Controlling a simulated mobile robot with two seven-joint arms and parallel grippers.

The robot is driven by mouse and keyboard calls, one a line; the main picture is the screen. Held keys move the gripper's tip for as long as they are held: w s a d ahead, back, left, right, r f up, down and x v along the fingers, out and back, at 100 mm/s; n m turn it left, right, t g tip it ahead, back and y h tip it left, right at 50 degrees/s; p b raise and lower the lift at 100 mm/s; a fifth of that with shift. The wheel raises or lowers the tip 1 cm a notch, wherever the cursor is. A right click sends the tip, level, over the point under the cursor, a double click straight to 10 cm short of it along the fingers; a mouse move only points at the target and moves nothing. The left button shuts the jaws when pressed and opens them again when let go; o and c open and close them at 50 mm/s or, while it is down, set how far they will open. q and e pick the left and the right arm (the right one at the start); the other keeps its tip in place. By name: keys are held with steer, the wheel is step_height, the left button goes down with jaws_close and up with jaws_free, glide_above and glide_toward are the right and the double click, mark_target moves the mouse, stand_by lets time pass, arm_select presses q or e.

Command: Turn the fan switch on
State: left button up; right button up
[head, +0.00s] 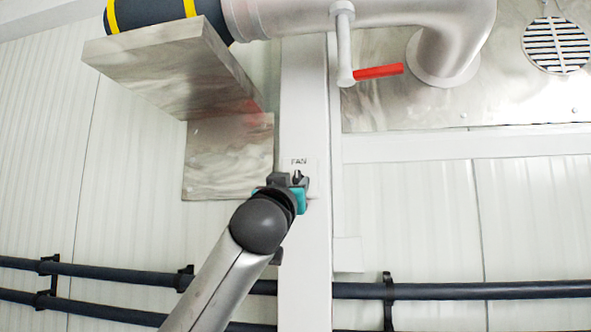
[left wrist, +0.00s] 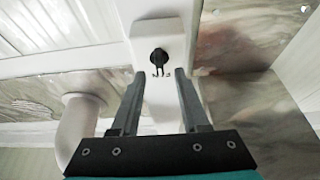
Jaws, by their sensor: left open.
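The fan switch (left wrist: 159,57) is a black rotary knob on a white box, in the upper middle of the left wrist view. In the head view its FAN label plate (head: 299,162) shows on the white post, and the knob is mostly hidden behind my gripper. My left gripper (left wrist: 157,75) is open and empty, with its two fingers pointing at the knob, one on each side below it. Whether the fingers touch the knob cannot be told. In the head view my left gripper (head: 298,178) is right at the switch. My right gripper is not in view.
A metal bracket (head: 228,155) stands out from the wall left of the switch. Above right is a pipe valve with a red handle (head: 378,72). Dark horizontal pipes (head: 450,291) run along the wall below. A round vent grille (head: 556,45) is at the upper right.

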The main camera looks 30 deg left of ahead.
mark_target(297, 178)
arm_select(q)
steer(key=shift+p+x, duration=0.6)
steer(key=shift+x, duration=1)
jaws_close()
